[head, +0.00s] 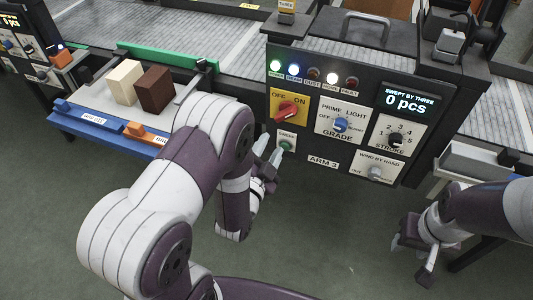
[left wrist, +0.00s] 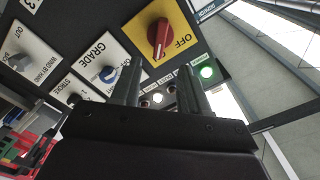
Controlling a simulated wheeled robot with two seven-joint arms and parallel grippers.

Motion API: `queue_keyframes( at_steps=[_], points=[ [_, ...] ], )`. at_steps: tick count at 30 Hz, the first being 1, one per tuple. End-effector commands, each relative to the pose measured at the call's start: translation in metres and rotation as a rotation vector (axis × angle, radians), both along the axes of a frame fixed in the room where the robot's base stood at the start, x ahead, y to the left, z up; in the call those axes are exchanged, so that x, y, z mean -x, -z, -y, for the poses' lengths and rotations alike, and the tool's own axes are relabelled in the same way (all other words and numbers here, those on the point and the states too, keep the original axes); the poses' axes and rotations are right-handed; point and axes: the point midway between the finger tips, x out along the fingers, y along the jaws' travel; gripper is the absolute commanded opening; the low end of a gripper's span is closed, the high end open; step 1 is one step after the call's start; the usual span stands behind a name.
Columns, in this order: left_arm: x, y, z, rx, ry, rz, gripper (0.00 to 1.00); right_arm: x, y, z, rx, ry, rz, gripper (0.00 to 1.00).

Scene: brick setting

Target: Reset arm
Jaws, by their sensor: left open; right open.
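A black control panel (head: 340,160) marked ARM 3 carries a red OFF/ON knob (head: 287,110), a blue PRIME LIGHT/GRADE knob (head: 340,125), a STROKE dial (head: 394,138), a WIND BY HAND knob (head: 375,172) and a green button (head: 286,142). In the lamp row, the green lamp (head: 275,66) and two white lamps are lit; the FAULT lamp (head: 351,82) looks dark. My left gripper (head: 268,156) is open and empty, close to the green button; contact cannot be told. Its fingers (left wrist: 160,88) face the panel in the left wrist view. My right gripper (head: 418,258) is open and empty, low at the right.
A tray (head: 85,121) with a cream block (head: 124,82) and a dark brown block (head: 156,89) stands at the left. A display (head: 408,100) reads "SWEPT BY THREE 0 PCS". Grey conveyors run behind the panel. The green floor (head: 330,240) between my arms is clear.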

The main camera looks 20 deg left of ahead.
Motion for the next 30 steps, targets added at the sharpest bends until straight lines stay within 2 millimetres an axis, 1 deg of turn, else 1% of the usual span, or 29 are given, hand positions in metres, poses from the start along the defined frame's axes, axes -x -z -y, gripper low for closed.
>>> queue_keyframes(
  at_steps=[1, 3, 6, 21, 23, 25, 26, 27, 29, 30],
  points=[
    [0.008, 0.001, 0.0, 0.0, 0.001, -0.001, 0.45, 0.0, 0.001, 0.0, 0.0, 0.0, 0.0, 0.45],
    [0.017, 0.0, 0.0, 0.0, 0.0, 0.0, 0.45, 0.0, 0.001, 0.0, 0.0, 0.0, 0.0, 0.45],
    [0.023, 0.0, -0.001, 0.0, -0.001, 0.001, 0.45, 0.0, 0.001, 0.0, 0.0, 0.0, 0.0, 0.45],
    [0.024, 0.0, -0.001, 0.01, -0.001, 0.0, 0.45, 0.0, 0.001, 0.0, 0.0, 0.0, 0.0, 0.45],
    [0.024, 0.011, -0.001, 0.047, -0.002, -0.054, 0.45, 0.0, 0.001, 0.0, 0.0, 0.0, 0.0, 0.45],
    [0.031, 0.044, -0.001, 0.113, -0.014, -0.219, 0.45, 0.0, 0.001, 0.0, 0.0, 0.0, 0.0, 0.45],
    [0.037, 0.061, -0.001, 0.151, -0.025, -0.319, 0.45, 0.0, 0.001, 0.0, 0.0, 0.0, 0.0, 0.45],
    [0.044, 0.081, -0.001, 0.207, -0.048, -0.462, 0.45, 0.0, 0.001, 0.0, 0.0, 0.0, 0.0, 0.45],
    [0.058, 0.099, 0.0, 0.297, -0.106, -0.684, 0.45, 0.0, -0.003, 0.0, 0.0, 0.0, 0.0, 0.45],
    [0.07, 0.102, 0.0, 0.354, -0.159, -0.828, 0.45, 0.0, -0.008, 0.0, 0.0, 0.0, 0.0, 0.45]
  ],
)
